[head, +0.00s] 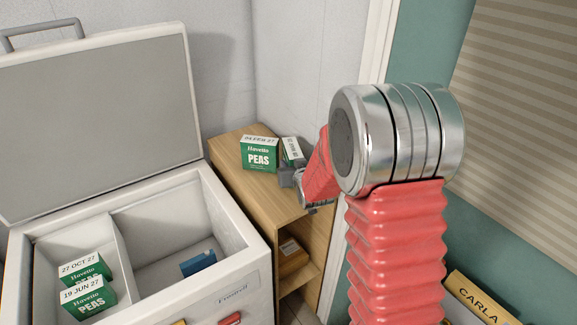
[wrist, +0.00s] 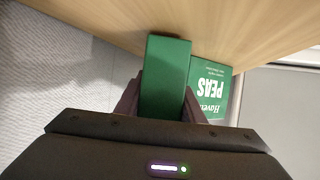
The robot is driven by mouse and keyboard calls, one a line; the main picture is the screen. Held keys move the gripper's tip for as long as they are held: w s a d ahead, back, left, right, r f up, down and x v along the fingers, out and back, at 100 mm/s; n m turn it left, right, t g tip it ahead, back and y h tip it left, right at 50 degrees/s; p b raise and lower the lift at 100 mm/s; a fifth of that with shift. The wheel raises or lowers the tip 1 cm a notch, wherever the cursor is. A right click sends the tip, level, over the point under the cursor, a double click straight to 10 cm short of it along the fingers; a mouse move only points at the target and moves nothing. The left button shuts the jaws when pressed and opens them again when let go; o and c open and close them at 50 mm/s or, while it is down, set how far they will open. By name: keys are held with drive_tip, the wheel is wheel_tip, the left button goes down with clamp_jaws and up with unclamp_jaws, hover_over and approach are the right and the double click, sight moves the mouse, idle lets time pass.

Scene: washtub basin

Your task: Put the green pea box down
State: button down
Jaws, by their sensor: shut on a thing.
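My gripper (head: 287,176) is shut on a green pea box (head: 292,148) at the top of the wooden cabinet (head: 235,140). In the wrist view the held box (wrist: 167,75) sits between the two fingers, its plain green side towards the camera. I cannot tell whether its base touches the cabinet top. A second green pea box (head: 259,156) stands upright on the cabinet just left of it; it also shows right of the held box in the wrist view (wrist: 212,80). The fingers hide part of the held box.
An open chest freezer (head: 250,250) stands left of the cabinet, its lid (head: 95,120) raised. Two pea boxes (head: 88,300) are in its left compartment and a blue box (head: 198,263) in its right. A wall rises behind the cabinet. A brown box (head: 291,257) lies on the lower shelf.

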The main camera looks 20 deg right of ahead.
drive_tip(key=shift+f, duration=0.25)
drive_tip(key=c, duration=1.5)
unclamp_jaws()
drive_tip(key=shift+f, duration=0.1)
drive_tip(key=shift+o, duration=0.2)
drive_tip(key=shift+s+r, duration=0.15)
drive_tip(key=shift+r, duration=0.1)
drive_tip(key=d+v, duration=0.1)
drive_tip(key=v, duration=1)
drive_tip(key=shift+s+a, duration=0.4)
drive_tip(key=shift+a, duration=0.05)
drive_tip(key=shift+r, duration=0.15)
